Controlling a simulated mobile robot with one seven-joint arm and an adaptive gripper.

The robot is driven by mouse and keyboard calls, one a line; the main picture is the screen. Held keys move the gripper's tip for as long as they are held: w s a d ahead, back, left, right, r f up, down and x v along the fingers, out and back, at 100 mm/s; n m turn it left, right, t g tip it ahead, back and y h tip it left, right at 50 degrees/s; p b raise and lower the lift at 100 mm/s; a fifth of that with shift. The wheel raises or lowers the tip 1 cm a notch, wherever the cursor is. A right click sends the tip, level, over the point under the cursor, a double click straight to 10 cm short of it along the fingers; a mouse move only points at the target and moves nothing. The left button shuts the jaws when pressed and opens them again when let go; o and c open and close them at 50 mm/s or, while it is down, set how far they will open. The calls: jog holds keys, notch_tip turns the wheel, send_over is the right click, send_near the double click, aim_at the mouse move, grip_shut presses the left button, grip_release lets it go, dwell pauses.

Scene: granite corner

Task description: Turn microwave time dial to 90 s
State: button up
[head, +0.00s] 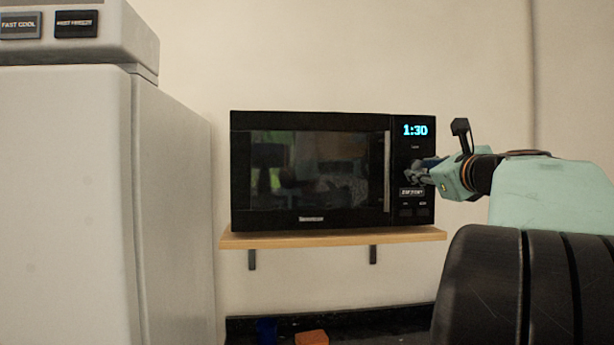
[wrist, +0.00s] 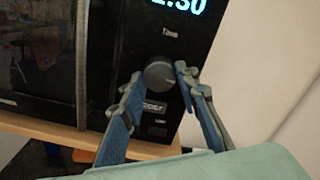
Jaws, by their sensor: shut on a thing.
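The black microwave (head: 310,118) stands on a wooden shelf, its door shut. Its blue display (head: 415,130) reads 1:30 in the head view; the wrist view shows part of the same digits (wrist: 188,5). The round dark time dial (wrist: 159,74) sits on the control panel below a small label. My gripper (wrist: 160,77) is at the panel with one finger on each side of the dial, shut on it. In the head view my gripper (head: 417,172) reaches the panel from the right and hides the dial.
The wooden shelf (head: 330,239) on dark brackets carries the microwave. A large white appliance (head: 65,200) stands at the left. A blue object (head: 266,329) and an orange object (head: 312,338) are low down below the shelf. The wall right of the microwave is bare.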

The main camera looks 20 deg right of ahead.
aim_at(416, 126)
dwell(0.4)
jog(key=o, duration=1.1)
jog(key=shift+r, duration=5.05)
